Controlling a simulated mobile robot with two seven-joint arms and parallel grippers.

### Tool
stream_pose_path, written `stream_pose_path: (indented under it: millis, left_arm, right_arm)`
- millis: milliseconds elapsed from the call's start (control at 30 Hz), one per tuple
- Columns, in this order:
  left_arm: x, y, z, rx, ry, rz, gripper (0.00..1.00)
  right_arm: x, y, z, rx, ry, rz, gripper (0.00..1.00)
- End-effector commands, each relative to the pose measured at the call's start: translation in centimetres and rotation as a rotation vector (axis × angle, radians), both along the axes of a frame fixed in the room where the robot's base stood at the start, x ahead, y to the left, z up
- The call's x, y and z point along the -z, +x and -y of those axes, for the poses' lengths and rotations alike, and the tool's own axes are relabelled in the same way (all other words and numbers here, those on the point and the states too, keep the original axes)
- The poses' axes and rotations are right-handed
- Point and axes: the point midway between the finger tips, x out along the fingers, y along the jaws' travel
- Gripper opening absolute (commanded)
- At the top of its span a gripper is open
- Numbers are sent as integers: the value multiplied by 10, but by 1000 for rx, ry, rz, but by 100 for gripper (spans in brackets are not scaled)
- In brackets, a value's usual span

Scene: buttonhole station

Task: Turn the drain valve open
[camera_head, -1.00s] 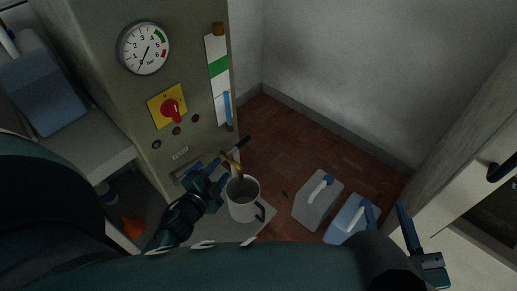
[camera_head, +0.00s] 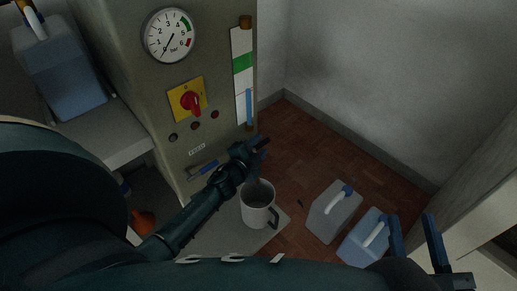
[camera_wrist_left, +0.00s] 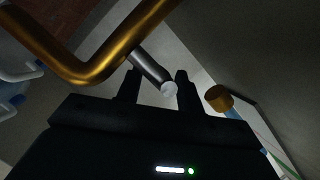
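The drain valve area is low on the grey-green station (camera_head: 215,110), below a small label. A bent brass pipe (camera_wrist_left: 90,72) passes just beyond; contact cannot be told. My right gripper (camera_head: 412,217) is open and empty at the lower right.
The station carries a pressure gauge (camera_head: 168,36), a red knob on a yellow plate (camera_head: 190,101) and a level tube (camera_head: 244,75). Two canisters (camera_head: 333,212) (camera_head: 362,238) stand on the wooden floor. Another canister (camera_head: 65,75) is upper left.

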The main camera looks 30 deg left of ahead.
Motion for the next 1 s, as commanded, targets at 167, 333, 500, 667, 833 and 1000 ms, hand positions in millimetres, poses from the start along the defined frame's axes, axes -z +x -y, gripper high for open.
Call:
stream_pose_path:
  millis: [167,333,500,667,833,1000]
  left_arm:
    - [0,1,0,0,0,0,37]
    - [0,1,0,0,0,0,30]
    - [0,1,0,0,-1,0,16]
    - [0,1,0,0,-1,0,3]
    - [0,1,0,0,-1,0,0]
    - [0,1,0,0,-1,0,0]
  right_arm:
    - [-2,1,0,-1,1,4,36]
    - [-2,1,0,-1,1,4,36]
    - [-2,1,0,-2,0,3,36]
    - [-1,1,0,-2,-1,4,36]
    - [-1,1,0,-2,-2,2,36]
    - [0,1,0,-2,-2,2,36]
